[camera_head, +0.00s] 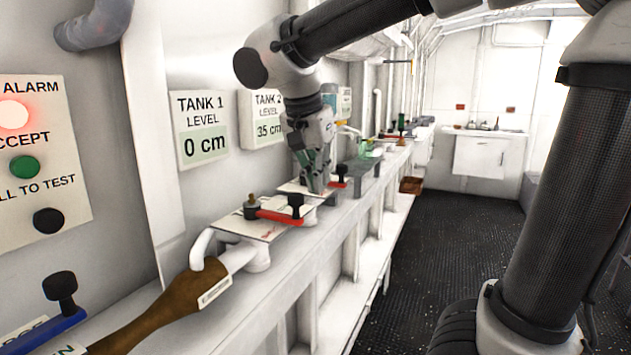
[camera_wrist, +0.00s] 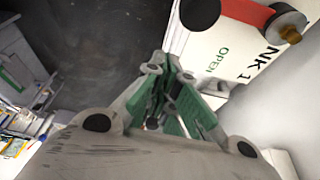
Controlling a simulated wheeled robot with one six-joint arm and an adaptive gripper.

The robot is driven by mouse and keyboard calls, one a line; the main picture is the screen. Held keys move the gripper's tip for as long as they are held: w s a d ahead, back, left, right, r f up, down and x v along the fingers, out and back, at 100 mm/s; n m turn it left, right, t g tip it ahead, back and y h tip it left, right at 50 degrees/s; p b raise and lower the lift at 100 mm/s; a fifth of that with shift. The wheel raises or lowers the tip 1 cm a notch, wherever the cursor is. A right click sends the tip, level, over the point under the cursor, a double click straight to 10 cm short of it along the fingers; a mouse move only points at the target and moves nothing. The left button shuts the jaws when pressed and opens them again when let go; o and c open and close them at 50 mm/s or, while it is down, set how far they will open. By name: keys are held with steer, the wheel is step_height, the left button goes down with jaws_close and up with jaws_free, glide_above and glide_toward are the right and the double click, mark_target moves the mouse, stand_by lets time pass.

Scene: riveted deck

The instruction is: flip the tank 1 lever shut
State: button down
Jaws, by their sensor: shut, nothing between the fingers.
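The tank 1 lever (camera_head: 275,215) is a red bar on a pale plate (camera_head: 240,226). Its pivot is at the near end and a black knob (camera_head: 295,204) at the far end. In the wrist view the red lever (camera_wrist: 246,11) crosses the top of the plate, lettered "NK 1", with green "OPEN" near the knob (camera_wrist: 200,12). My gripper (camera_head: 316,190) is shut and empty, with green-sided fingers just beyond the knob. In the wrist view its fingertips (camera_wrist: 172,60) show below the knob with a gap; their depth relative to it is unclear.
A second plate with a red lever (camera_head: 338,183) lies just beyond my gripper. A blue lever (camera_head: 45,325) and a brown pipe (camera_head: 160,312) are nearer. The tank 1 level sign (camera_head: 203,137) reads 0 cm. Dark floor (camera_head: 440,240) is open to the right.

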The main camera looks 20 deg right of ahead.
steer(key=v, duration=0.9)
steer(key=shift+w+d+r, duration=0.15)
steer(key=shift+w+r, duration=0.15)
steer(key=shift+r, duration=0.2)
